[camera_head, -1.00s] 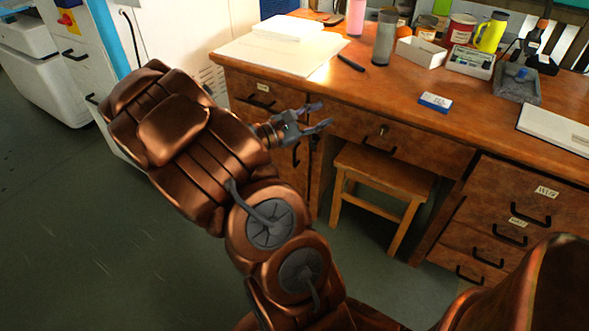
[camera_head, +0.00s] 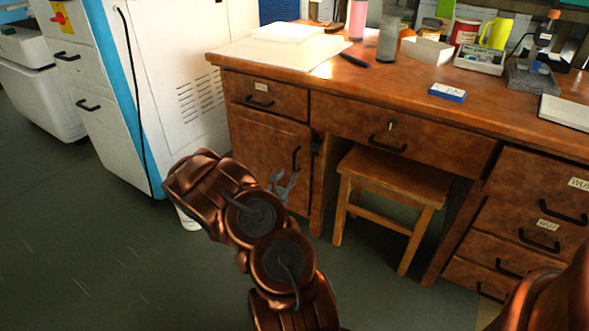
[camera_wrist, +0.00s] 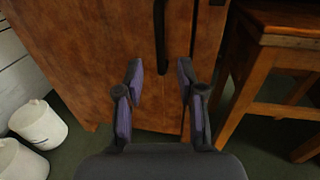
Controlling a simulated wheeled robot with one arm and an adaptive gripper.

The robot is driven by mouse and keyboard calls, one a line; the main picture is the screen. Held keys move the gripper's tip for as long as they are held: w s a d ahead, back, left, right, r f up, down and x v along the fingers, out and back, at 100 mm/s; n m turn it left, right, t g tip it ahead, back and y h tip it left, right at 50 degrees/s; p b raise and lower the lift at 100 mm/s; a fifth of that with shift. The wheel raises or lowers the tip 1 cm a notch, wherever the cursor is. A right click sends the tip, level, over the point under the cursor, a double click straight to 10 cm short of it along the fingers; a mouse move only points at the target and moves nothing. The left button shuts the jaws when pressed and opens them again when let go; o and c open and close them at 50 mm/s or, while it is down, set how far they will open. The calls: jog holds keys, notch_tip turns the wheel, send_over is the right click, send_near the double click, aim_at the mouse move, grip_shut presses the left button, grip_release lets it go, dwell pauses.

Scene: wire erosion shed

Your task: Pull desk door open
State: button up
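The wooden desk (camera_head: 330,85) stands ahead in the head view. Its door (camera_head: 258,153) is at the left, under a small drawer, and looks closed. A black vertical handle (camera_head: 296,158) sits near the door's right edge. In the wrist view the door (camera_wrist: 100,45) fills the upper left, and the handle (camera_wrist: 160,38) shows at the top centre, beyond the fingertips. My gripper (camera_head: 284,182) is in front of the door, a little below the handle. In the wrist view my gripper (camera_wrist: 160,72) has its two fingers apart with nothing between them.
A wooden stool (camera_head: 397,176) stands under the desk, right of the door, close to my gripper. White buckets (camera_wrist: 38,124) stand on the floor at the left. A white cabinet (camera_head: 185,75) is left of the desk. The floor at front left is clear.

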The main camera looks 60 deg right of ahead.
aim_at(294, 165)
jog(key=shift+b+x, duration=1.2)
jog(key=shift+x, duration=2.55)
grip_shut()
